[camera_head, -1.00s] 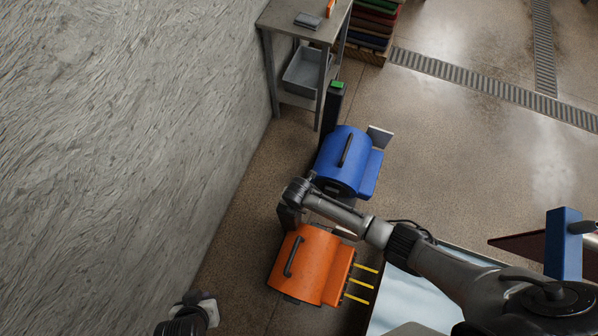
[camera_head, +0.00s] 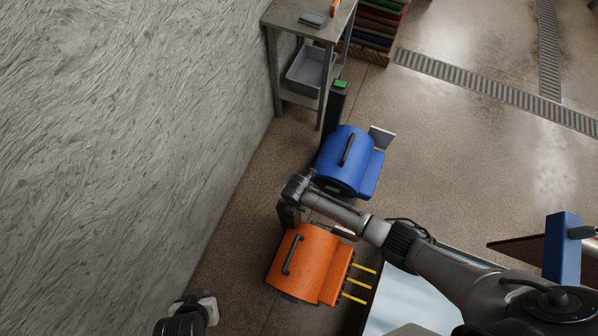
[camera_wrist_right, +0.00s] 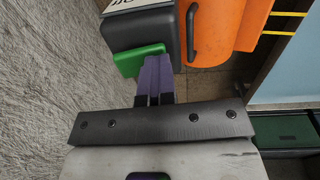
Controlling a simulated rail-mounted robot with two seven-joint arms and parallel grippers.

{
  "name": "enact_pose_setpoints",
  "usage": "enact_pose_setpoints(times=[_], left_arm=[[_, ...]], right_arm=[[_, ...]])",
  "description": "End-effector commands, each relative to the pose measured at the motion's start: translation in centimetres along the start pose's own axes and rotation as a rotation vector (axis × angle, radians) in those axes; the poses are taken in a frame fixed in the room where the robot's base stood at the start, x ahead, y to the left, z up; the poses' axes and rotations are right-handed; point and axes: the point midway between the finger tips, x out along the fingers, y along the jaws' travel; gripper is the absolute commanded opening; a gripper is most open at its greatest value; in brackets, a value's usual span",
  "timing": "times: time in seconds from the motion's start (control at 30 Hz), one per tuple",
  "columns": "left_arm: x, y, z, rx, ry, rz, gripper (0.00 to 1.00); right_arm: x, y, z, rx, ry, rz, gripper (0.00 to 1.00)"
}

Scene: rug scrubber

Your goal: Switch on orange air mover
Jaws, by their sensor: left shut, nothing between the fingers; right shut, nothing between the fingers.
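The orange air mover (camera_head: 301,266) stands on the floor near the wall, with a dark handle and yellow prongs on its right side. It also shows at the top of the right wrist view (camera_wrist_right: 215,30). A dark post (camera_wrist_right: 145,30) beside it carries a pale label and a green switch piece (camera_wrist_right: 140,60). My right gripper (camera_wrist_right: 155,68) is shut and empty, its purple fingertips at the green piece; I cannot tell whether they touch. In the head view my right arm hides that gripper and most of the post. My left gripper (camera_head: 208,304) is shut near the wall, left of the orange mover.
A blue air mover (camera_head: 346,160) stands behind the orange one, by a dark post with a green top (camera_head: 340,85). A grey table (camera_head: 288,18) and stacked rugs (camera_head: 375,30) are at the back. A pale panel (camera_head: 400,300) lies right of the orange mover. Open floor extends right.

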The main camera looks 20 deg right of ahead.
Motion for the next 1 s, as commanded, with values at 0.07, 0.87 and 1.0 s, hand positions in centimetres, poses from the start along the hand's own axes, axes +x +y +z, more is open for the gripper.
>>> enact_pose_setpoints(times=[0.07,0.87,1.0], left_arm=[[-0.4,0.1,-0.2,-0.004,0.0,0.004,0.0],[-6.5,-0.5,-2.0,0.009,-0.001,-0.007,0.0],[-6.7,-0.5,-2.1,0.008,-0.001,-0.006,0.0]], right_arm=[[0.2,-0.7,0.1,0.003,-0.004,-0.009,0.0],[-12.0,-2.1,0.2,0.005,-0.002,-0.001,0.0],[-13.1,-2.3,0.2,0.006,-0.002,-0.003,0.0]])
